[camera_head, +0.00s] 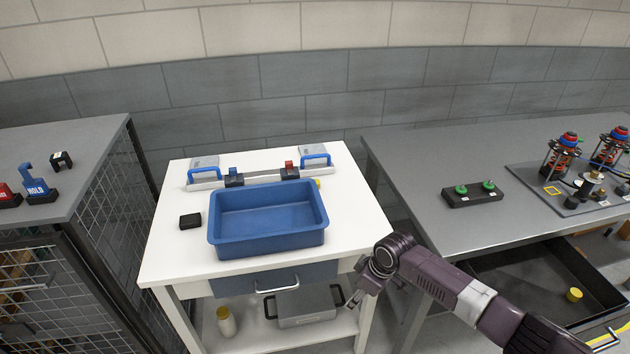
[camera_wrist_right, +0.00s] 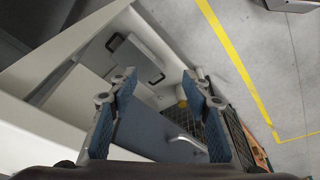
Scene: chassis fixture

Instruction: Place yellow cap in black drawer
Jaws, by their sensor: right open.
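A yellow cap (camera_head: 574,294) lies on the floor of the open black drawer (camera_head: 518,278) under the right grey table. Another yellow cap (camera_head: 222,312) sits on a pale bottle (camera_head: 227,325) on the white table's lower shelf. My right gripper (camera_head: 349,297) is open and empty at the front right edge of the white table, apart from both caps. In the right wrist view, its two fingers (camera_wrist_right: 160,95) are spread, and a small yellowish patch (camera_wrist_right: 183,103) shows beyond them, partly hidden by the right finger. My left gripper is not in view.
A blue bin (camera_head: 268,250) stands on the white table (camera_head: 165,262), above a blue drawer front with a metal handle (camera_head: 277,288). A grey case (camera_head: 305,305) with dark handles is on the shelf. The right grey table (camera_head: 430,165) carries a green-button box (camera_head: 472,195) and a fixture plate.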

